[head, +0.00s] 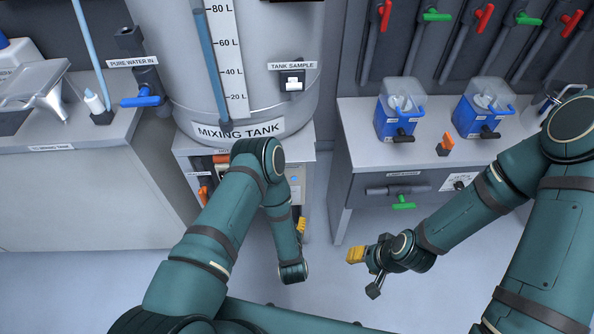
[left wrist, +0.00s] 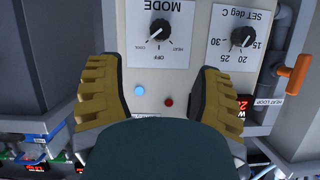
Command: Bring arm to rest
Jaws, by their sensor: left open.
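My left arm comes in from the left and bends down in front of the mixing tank (head: 240,118). My left gripper (head: 301,224) is partly hidden by its own arm, beside the cabinet under the tank. In the left wrist view its two yellow fingers stand wide apart with nothing between them, facing a control panel (left wrist: 190,75). The panel has a mode knob (left wrist: 160,30), a temperature knob (left wrist: 241,37), a blue button and a red button. My right gripper (head: 357,256) hangs over the floor, apart from the drawer bench; its finger spacing is unclear.
An orange handle (left wrist: 298,75) sticks out close to the panel's right side. The left counter (head: 90,135) stands beside the tank. The floor (head: 335,285) between my arms is clear.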

